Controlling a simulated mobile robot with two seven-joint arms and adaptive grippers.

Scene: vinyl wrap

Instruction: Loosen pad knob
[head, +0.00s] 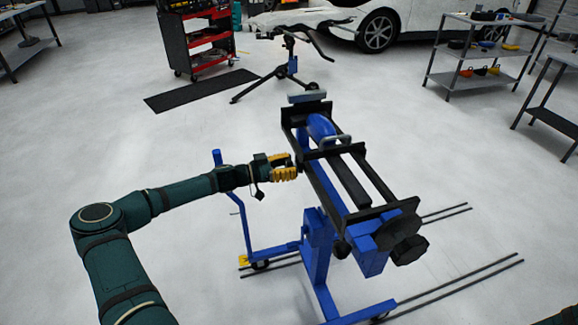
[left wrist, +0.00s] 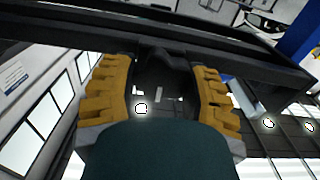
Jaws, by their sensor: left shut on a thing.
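The blue and black stand (head: 317,240) is in the middle of the head view, with a long black frame on top. My left gripper (head: 290,170) has yellow fingers and is at the left side of this frame. In the left wrist view the fingers (left wrist: 161,72) stand on both sides of a dark knob (left wrist: 165,62) below the black frame rail (left wrist: 210,50). The knob is in shadow and its outline is hard to make out. In the head view the fingers hide it. My right gripper is not in view.
A big black knob (head: 408,249) is at the stand's near end. Black rods (head: 460,282) lie on the floor by its base. A red tool cart (head: 205,42), a black mat (head: 200,90), a tripod stand (head: 290,65) and shelves (head: 475,55) are farther back. The floor at left is clear.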

